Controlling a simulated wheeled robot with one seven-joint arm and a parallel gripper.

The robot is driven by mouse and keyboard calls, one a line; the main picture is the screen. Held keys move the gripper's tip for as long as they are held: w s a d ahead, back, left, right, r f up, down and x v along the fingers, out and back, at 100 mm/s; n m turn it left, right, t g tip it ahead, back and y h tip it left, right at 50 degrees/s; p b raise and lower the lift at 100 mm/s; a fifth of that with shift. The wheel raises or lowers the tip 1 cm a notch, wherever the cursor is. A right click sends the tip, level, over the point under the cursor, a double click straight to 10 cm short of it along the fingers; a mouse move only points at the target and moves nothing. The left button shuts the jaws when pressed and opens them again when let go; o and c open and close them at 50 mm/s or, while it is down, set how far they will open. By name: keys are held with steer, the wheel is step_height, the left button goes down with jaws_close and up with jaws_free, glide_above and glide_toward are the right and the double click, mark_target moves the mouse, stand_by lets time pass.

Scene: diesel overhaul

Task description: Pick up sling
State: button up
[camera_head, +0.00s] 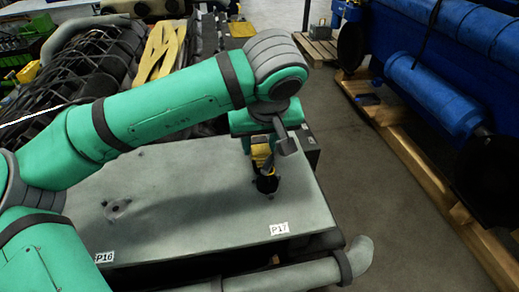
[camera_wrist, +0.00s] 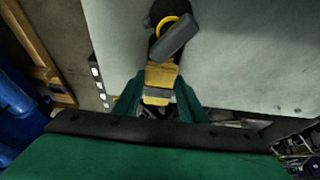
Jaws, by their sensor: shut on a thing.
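The sling (camera_head: 262,153) shows as a small yellow piece under my gripper (camera_head: 259,142), above the grey table top near the P17 label. In the wrist view the yellow sling (camera_wrist: 160,75) sits between the two green fingers of my gripper (camera_wrist: 158,92), which is shut on it. Its far end shows a dark part and a yellow ring (camera_wrist: 172,24), partly covered by a grey bar. In the head view the dark lower end (camera_head: 266,184) is at the table top; I cannot tell whether it touches. My gripper hides part of the sling.
A blue engine part (camera_head: 435,95) rests on wooden beams (camera_head: 430,165) at right. Open floor lies between.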

mark_target(259, 142)
steer(key=shift+r, duration=0.1)
steer(key=shift+r, duration=0.25)
step_height(259, 142, up, 2)
steer(key=shift+r, duration=0.15)
steer(key=s+d+r, duration=0.2)
steer(key=s+r, duration=1)
steer(key=s, duration=0.1)
steer(key=shift+s, duration=0.4)
steer(key=shift+d+r, duration=0.1)
step_height(259, 142, up, 3)
steer(key=shift+f, duration=0.1)
